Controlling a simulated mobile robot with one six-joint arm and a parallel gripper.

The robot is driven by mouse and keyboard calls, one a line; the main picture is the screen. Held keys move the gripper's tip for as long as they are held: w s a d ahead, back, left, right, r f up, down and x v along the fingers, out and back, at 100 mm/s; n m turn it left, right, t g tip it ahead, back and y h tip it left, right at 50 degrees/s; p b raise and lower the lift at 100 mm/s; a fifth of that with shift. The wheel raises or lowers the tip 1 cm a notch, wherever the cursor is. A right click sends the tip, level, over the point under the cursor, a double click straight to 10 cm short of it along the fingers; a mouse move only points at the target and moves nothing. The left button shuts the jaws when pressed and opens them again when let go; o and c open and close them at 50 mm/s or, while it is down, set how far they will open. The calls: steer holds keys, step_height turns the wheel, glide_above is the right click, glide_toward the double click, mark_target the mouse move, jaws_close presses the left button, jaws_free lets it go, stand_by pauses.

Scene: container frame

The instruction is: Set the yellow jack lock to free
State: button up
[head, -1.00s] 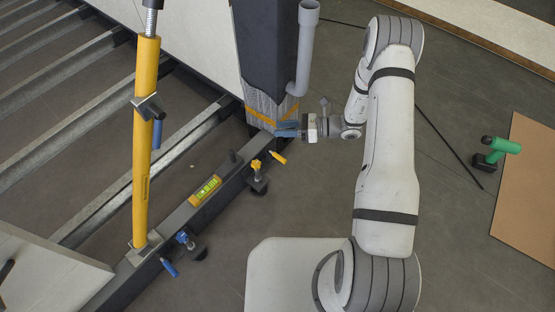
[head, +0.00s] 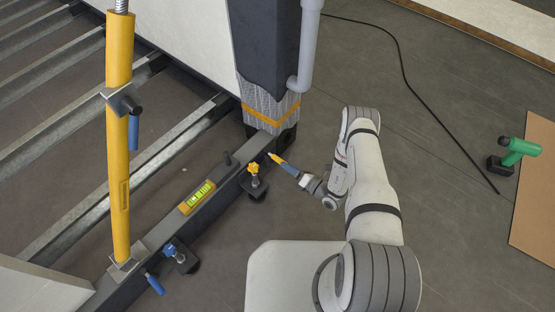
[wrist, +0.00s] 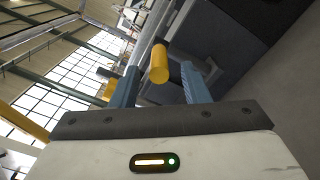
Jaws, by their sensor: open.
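The yellow jack lock (head: 273,157) is a short yellow handle beside the dark beam, near the corner post's foot. In the wrist view its rounded yellow end (wrist: 159,64) lies between my two blue fingers. My gripper (head: 284,164) is open at the handle's outer end, with a finger on each side and visible gaps to both. It also shows in the wrist view (wrist: 160,75). The yellow jack (head: 254,170) with its star knob stands left of the handle. The lock's pivot is not clearly visible.
A blue jack (head: 176,251) and blue lock handle (head: 154,284) are lower left. A spirit level (head: 197,197) lies on the beam (head: 218,191). A tall yellow prop (head: 118,150) stands left. A green drill (head: 516,151) is right.

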mark_target(274, 157)
steer(key=b+x, duration=0.1)
steer(key=x, duration=0.4)
steer(key=shift+w+a, duration=0.15)
steer(key=shift+a, duration=0.15)
steer(key=shift+c, duration=0.4)
jaws_close()
